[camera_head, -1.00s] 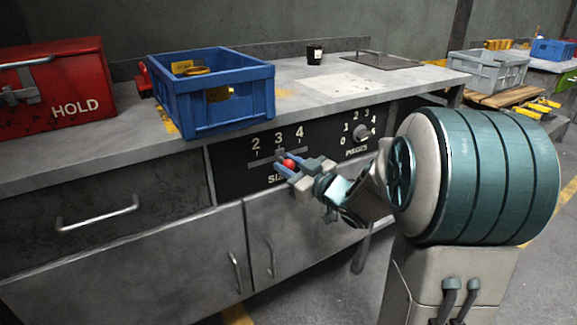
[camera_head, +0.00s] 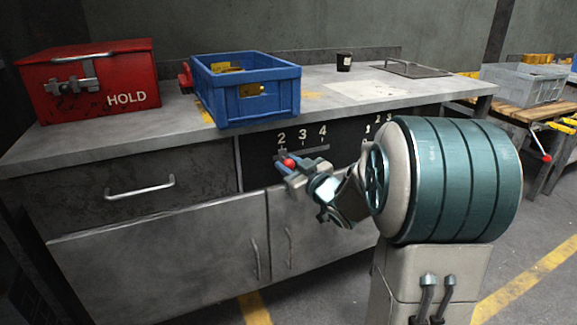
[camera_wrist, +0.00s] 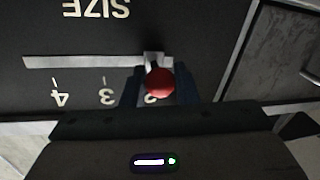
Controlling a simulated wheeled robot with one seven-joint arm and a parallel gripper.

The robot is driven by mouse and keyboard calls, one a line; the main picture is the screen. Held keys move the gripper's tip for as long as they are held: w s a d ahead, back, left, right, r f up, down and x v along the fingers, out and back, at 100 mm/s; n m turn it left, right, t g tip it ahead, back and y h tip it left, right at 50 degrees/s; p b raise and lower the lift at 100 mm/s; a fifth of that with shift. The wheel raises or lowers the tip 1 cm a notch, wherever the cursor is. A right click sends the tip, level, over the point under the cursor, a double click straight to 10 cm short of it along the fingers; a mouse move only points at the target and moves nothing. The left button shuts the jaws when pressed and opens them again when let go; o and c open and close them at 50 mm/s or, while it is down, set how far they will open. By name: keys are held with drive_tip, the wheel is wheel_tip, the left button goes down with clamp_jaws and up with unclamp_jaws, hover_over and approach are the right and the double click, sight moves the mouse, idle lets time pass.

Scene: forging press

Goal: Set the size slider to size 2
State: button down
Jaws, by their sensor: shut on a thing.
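The size slider has a red knob (camera_head: 288,162) on the black panel (camera_head: 257,172), below the marks 2, 3 and 4. My gripper (camera_head: 287,166) is shut on the knob, with one blue finger on each side. In the wrist view, which is upside down, the knob (camera_wrist: 160,82) and its pale carriage (camera_wrist: 153,59) are near the right end of the light slot (camera_wrist: 80,62). They line up with the 2, which the knob and fingers partly cover. The 3 (camera_wrist: 106,97) and 4 (camera_wrist: 59,99) are clear to the left.
A blue crate (camera_head: 215,97) with yellow parts and a red HOLD box (camera_head: 95,88) stand on the bench above the panel. A drawer handle (camera_head: 140,188) and cupboard handles (camera_head: 255,258) stick out nearby. My arm hides most of the pieces dial area.

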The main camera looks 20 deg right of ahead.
drive_tip(key=shift+a+f, duration=0.1)
drive_tip(key=shift+a, duration=0.15)
drive_tip(key=c, duration=1.2)
unclamp_jaws()
drive_tip(key=shift+a, duration=0.15)
drive_tip(key=shift+o, duration=0.2)
drive_tip(key=shift+s+d, duration=0.35)
drive_tip(key=shift+s, duration=0.2)
drive_tip(key=p+v, duration=0.3)
drive_tip(key=v, duration=0.9)
drive_tip(key=shift+s+p, duration=0.3)
